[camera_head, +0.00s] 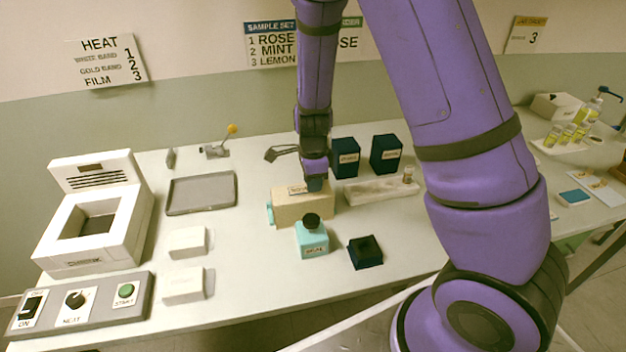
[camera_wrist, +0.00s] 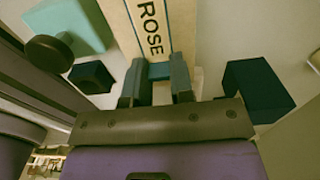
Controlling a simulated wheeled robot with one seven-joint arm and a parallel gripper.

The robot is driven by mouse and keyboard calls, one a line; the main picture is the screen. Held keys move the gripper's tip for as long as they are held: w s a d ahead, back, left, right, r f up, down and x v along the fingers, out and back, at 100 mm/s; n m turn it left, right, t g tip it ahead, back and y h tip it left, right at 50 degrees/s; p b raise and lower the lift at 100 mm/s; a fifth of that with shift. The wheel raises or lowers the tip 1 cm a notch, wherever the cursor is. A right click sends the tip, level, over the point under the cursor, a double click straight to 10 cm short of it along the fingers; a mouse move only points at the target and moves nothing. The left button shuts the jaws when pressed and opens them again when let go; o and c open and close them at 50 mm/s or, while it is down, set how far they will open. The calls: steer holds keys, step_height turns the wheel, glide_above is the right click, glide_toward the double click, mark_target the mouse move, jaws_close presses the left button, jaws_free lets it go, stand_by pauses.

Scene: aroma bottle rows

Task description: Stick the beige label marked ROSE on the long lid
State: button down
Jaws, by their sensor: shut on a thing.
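The beige label marked ROSE (camera_wrist: 152,28) lies over the long beige lid (camera_wrist: 118,22) in the wrist view. Its near end has a blue-teal strip (camera_wrist: 160,71) between my fingertips. In the head view the label (camera_head: 299,190) shows small at the top of the beige box (camera_head: 290,209). My gripper (camera_head: 315,184) is at the right end of the label, pointing down. In the wrist view my gripper (camera_wrist: 157,86) is shut on the label's end. I cannot tell whether the label touches the lid all along.
A teal bottle (camera_head: 312,241) with a black cap and a small dark open box (camera_head: 365,253) stand in front. Two dark labelled boxes (camera_head: 345,160) (camera_head: 386,155) and a pale tray (camera_head: 370,191) stand behind. A grey tray (camera_head: 202,207) is left; table between is clear.

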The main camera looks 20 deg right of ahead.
steer(key=shift+f, duration=0.3)
stand_by(0.8)
stand_by(0.5)
steer(key=c, duration=0.9)
jaws_free()
steer(key=shift+r, duration=4)
